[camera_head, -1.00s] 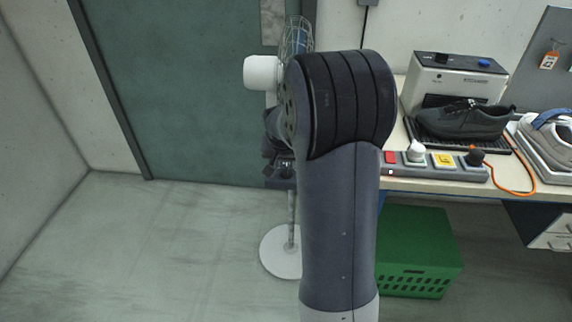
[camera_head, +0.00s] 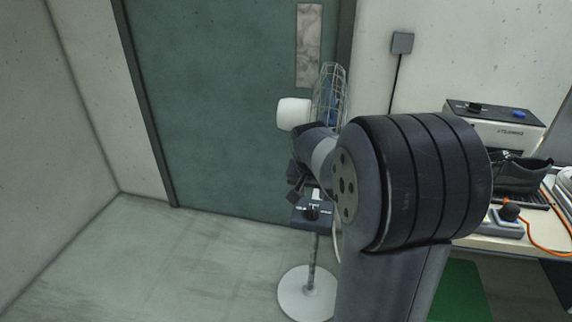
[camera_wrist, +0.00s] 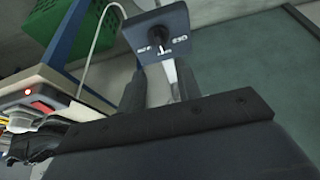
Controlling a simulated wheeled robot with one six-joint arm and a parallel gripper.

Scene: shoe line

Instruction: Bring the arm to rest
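My arm fills the middle and right of the head view, bent at a large dark joint. My gripper (camera_wrist: 160,88) shows in the wrist view with its two dark fingers apart and nothing held between them. In the head view it is a small dark shape left of the joint, partly hidden by my arm. The standing fan (camera_head: 308,293) is close to it. The fan's control box (camera_head: 312,215) with a black knob shows just below the gripper in the head view, and beyond the fingertips in the wrist view (camera_wrist: 150,45).
The workbench (camera_head: 490,243) at right holds a white-and-black machine (camera_head: 500,128), a dark shoe (camera_head: 520,172) and a black knob with an orange cable. A green crate (camera_head: 458,290) is below, mostly hidden. A green door (camera_head: 215,100) stands behind. The floor at left is clear.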

